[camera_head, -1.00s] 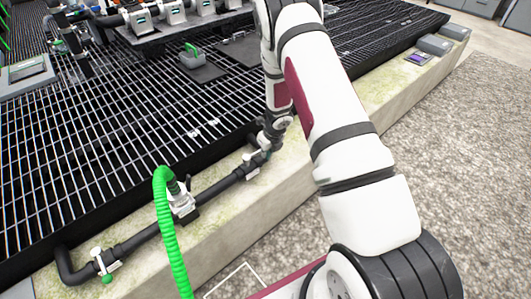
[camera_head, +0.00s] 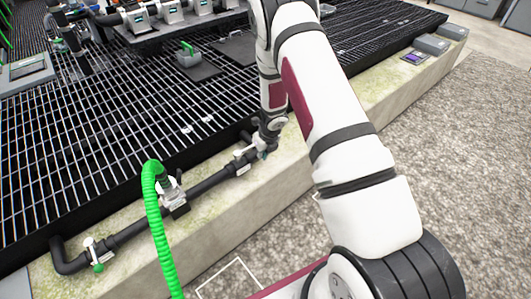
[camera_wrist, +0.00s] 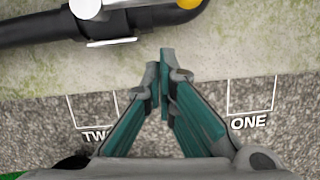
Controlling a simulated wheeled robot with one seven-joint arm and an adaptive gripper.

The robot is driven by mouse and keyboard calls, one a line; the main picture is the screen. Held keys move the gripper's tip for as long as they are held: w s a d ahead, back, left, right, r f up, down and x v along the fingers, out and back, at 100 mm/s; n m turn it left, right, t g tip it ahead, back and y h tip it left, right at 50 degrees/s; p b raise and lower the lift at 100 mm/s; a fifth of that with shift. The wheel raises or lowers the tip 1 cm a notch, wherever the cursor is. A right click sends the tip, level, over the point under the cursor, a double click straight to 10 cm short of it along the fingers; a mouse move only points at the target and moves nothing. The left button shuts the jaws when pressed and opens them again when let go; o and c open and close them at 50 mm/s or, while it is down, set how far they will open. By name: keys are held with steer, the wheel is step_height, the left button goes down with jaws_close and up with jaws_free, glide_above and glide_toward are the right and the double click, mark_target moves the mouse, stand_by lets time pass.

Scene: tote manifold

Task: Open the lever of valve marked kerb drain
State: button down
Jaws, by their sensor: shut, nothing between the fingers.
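A black pipe (camera_head: 208,186) runs along the pale kerb, with several fittings on it. A valve with a white body and green part (camera_head: 97,256) sits at its left end. Another white fitting (camera_head: 243,160) sits near my gripper. I cannot read a kerb drain mark on any of them. My gripper (camera_wrist: 160,85) is shut and empty, pointing down at the kerb's edge. In the wrist view, its tips are apart from the black pipe (camera_wrist: 40,25), below and right of it. That pipe carries a white round part (camera_wrist: 86,8) and a yellow part (camera_wrist: 188,3). In the head view my arm partly hides the pipe's right end.
A green hose (camera_head: 158,235) rises from a mid-pipe fitting and hangs over the kerb's front. Black grating (camera_head: 60,150) lies behind the kerb (camera_head: 345,115). White floor markings read TWO (camera_wrist: 97,134) and ONE (camera_wrist: 248,122). Gravelly floor (camera_head: 460,170) is clear at right.

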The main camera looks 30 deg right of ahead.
steer(key=p+v, duration=0.3)
steer(key=v, duration=0.7)
steer(key=shift+p, duration=0.35)
steer(key=shift+s+d, duration=0.1)
